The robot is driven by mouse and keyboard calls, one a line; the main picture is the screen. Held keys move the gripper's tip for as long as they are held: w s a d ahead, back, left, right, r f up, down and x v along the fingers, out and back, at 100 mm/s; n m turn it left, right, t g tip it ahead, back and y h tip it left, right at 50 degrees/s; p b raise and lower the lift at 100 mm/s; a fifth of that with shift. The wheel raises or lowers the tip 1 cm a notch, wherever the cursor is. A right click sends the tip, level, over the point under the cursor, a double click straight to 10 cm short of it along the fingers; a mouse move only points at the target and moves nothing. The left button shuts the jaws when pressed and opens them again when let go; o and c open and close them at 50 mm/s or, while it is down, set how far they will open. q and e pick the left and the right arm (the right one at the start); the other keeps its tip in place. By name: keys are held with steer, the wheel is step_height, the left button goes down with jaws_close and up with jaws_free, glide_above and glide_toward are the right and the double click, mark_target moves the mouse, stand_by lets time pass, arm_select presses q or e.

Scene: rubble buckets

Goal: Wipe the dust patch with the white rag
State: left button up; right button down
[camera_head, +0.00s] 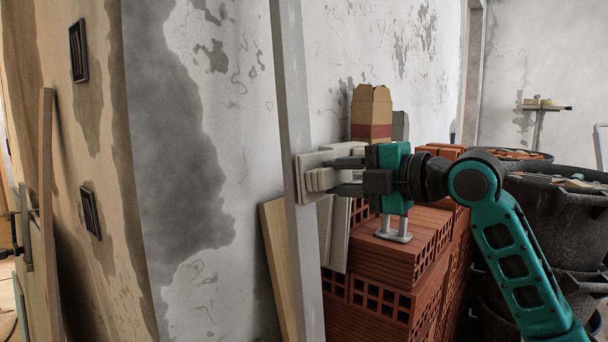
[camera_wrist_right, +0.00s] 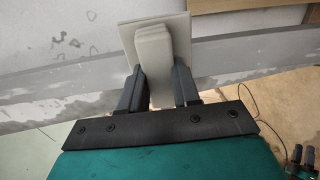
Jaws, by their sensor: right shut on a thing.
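My right gripper (camera_head: 350,176) is shut on the white rag (camera_head: 318,178), a pale, flat, layered pad. In the wrist view the gripper (camera_wrist_right: 160,88) has its two dark fingers on either side of the rag's block-like part (camera_wrist_right: 153,62), with a wider flat sheet behind it. The rag is up against or very near the upright pale grey post (camera_head: 290,150); I cannot tell whether it touches. Pale marks show along the post (camera_wrist_right: 235,62) in the wrist view. A large grey stain (camera_head: 180,170) covers the wall to the left; I cannot tell which mark is the dust patch.
A stack of red hollow bricks (camera_head: 400,258) stands below my right gripper, with a cardboard box (camera_head: 371,110) behind. Black buckets (camera_head: 550,225) with rubble stand at the right. Boards (camera_head: 275,250) lean near the post.

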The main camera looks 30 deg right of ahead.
stand_by(0.3)
steer(key=shift+s+d+f+b, duration=0.1)
steer(key=shift+s+b, duration=0.1)
steer(key=shift+b, duration=0.1)
steer(key=b+v, duration=0.1)
steer(key=v, duration=0.1)
steer(key=shift+s+d+b, duration=0.2)
steer(key=shift+s+b, duration=0.15)
steer(key=shift+s, duration=0.05)
steer(key=shift+s+d, duration=0.1)
steer(key=shift+s, duration=0.25)
